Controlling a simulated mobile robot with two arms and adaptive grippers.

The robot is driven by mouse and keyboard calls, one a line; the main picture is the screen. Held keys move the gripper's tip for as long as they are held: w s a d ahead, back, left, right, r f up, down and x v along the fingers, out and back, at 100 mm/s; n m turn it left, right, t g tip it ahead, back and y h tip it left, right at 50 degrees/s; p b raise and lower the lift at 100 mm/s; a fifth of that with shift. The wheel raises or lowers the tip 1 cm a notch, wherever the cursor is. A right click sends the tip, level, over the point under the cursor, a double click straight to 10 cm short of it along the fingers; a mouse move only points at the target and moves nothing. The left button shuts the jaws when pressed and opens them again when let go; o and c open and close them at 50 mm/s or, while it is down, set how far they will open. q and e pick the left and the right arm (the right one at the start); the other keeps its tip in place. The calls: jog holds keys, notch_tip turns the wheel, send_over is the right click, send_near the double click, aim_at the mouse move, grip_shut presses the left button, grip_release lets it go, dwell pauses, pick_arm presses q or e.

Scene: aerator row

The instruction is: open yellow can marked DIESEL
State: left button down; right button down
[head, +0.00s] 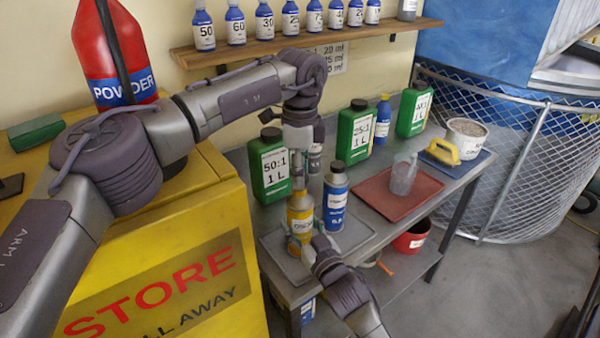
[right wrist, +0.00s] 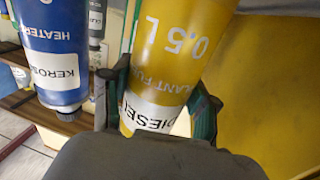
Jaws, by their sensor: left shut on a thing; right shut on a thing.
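The yellow can (head: 300,214) stands upright at the tray on the bench. In the right wrist view the yellow can (right wrist: 175,60) appears upside down and reads DIESEL, PLANT FUEL and 0.5 L. My right gripper (head: 300,243) is shut around its body from the front, with one finger on each side; it also shows in the right wrist view (right wrist: 158,110). My left gripper (head: 303,178) reaches down from above and is shut at the can's top. The cap is mostly hidden by its fingers, so I cannot tell whether it is loose.
A blue can (head: 336,203), marked KERO in the right wrist view (right wrist: 55,60), stands close to the yellow can. A green 50:1 jug (head: 270,170) is behind. A shelf (head: 260,47) of small bottles hangs above. The yellow cabinet (head: 225,215) is left.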

jog(key=shift+f, duration=0.1)
pick_arm(q)
jog(key=shift+r, duration=2)
pick_arm(e)
jog(key=shift+c, duration=1.1)
grip_release()
